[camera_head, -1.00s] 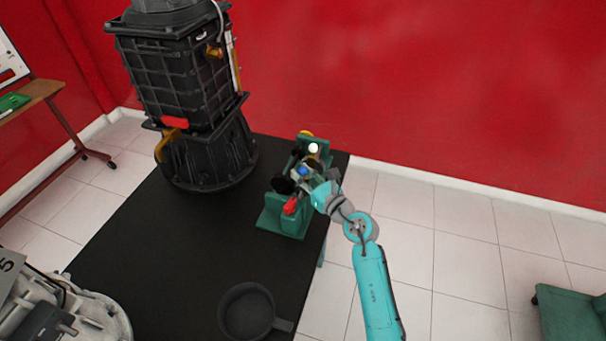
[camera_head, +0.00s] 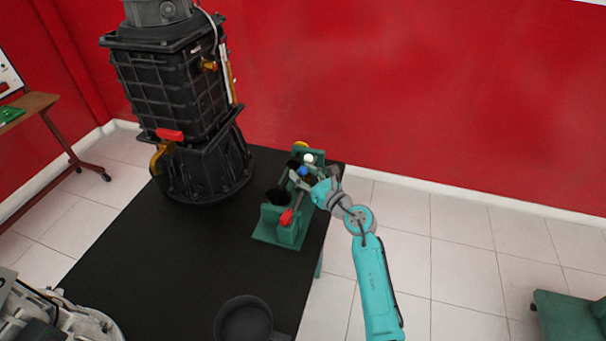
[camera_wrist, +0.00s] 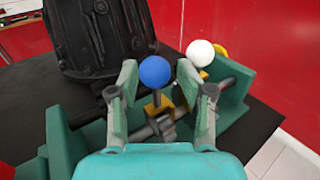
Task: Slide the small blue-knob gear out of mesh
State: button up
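The green gear trainer (camera_head: 275,238) stands near the table's right edge. Its blue knob (camera_head: 303,171) sits close to the white knob (camera_head: 308,158) at the trainer's back end. In the wrist view the blue knob (camera_wrist: 155,72) shows between my fingertips, with clear space on both sides, on a yellow piece over the grey shaft (camera_wrist: 160,127). My gripper (camera_wrist: 160,80) is open. It also shows in the head view (camera_head: 304,182), reaching in from the right. The small gear is partly hidden by my fingers, and I cannot make out its teeth. A dark gear (camera_head: 277,195) sits nearer the front.
A red handle (camera_head: 287,216) is at the trainer's front. A large black gearbox (camera_head: 172,90) stands left of the trainer. A dark pan (camera_head: 243,322) lies at the table's front. The middle of the black table (camera_head: 160,260) is clear.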

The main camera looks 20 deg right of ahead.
dwell(0.3)
jog(key=v, duration=0.8)
dwell(0.5)
jog(key=s+a+f+m+t, duration=0.1)
jog(key=s+a+m, duration=0.2)
jog(key=s+m, duration=0.35)
jog(key=s+a+f+m+t+h, duration=0.15)
jog(key=s+m, duration=0.25)
jog(key=s, duration=0.5)
jog(key=s+a+f+m+y, duration=0.1)
jog(key=s+a+m, duration=0.3)
jog(key=s+m, duration=0.3)
jog(key=s+d+r+m+g+h, duration=0.1)
jog(key=s+m+g+h, duration=0.1)
jog(key=s+m, duration=0.9)
jog(key=s+d+r+m+g+h, duration=0.1)
jog(key=s+d+m+g+h, duration=0.1)
jog(key=s+m, duration=0.9)
jog(key=s+h, duration=0.1)
jog(key=s, duration=0.4)
jog(key=shift+s+r+g+h, duration=0.2)
jog(key=shift+s+g+h, duration=0.15)
